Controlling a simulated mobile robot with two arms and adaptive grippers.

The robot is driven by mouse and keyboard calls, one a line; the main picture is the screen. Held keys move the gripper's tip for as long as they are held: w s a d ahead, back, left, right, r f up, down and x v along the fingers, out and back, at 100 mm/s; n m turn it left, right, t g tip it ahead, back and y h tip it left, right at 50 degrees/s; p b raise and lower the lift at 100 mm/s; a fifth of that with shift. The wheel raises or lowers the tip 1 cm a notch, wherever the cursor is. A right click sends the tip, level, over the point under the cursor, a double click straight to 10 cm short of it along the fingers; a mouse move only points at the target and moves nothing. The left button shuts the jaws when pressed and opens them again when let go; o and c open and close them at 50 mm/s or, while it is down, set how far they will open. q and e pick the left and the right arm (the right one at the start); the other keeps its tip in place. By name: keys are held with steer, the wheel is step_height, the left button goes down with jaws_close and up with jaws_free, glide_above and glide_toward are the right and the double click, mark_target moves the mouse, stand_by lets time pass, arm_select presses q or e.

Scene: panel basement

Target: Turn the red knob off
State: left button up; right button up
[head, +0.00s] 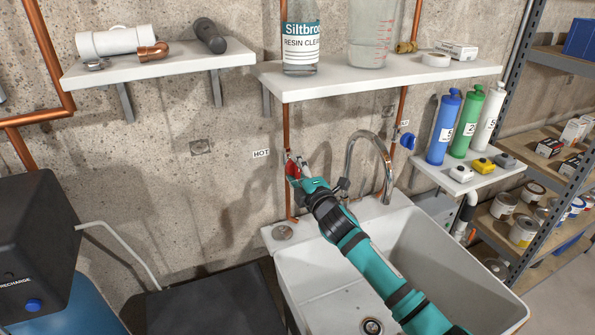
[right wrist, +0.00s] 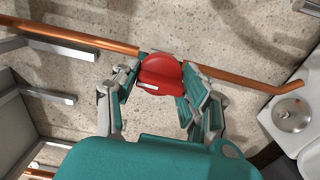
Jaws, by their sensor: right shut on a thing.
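The red knob (head: 292,171) sits on a copper pipe at the wall, beside the HOT label and left of the faucet. In the right wrist view the red knob (right wrist: 160,74) lies between the fingertips, in front of the copper pipe. My right gripper (head: 299,172) reaches up over the sink and is shut on the knob; it also shows in the right wrist view (right wrist: 158,92). Its fingers hide part of the knob in the head view. My left gripper is not in view.
A blue knob (head: 408,141) is on another pipe to the right. The faucet (head: 384,165) stands close to my right gripper, over the white sink (head: 445,243). A shelf (head: 375,76) with a bottle and a beaker hangs above. Filter cartridges (head: 443,127) stand at the right.

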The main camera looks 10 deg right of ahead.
steer(key=shift+f, duration=0.1)
steer(key=m, duration=0.8)
steer(key=shift+m+p, duration=0.4)
steer(key=m, duration=0.4)
steer(key=shift+f+m+p, duration=0.1)
steer(key=shift+m+p, duration=0.45)
steer(key=shift+m, duration=1.95)
steer(key=o, duration=1.2)
steer(key=shift+c, duration=0.2)
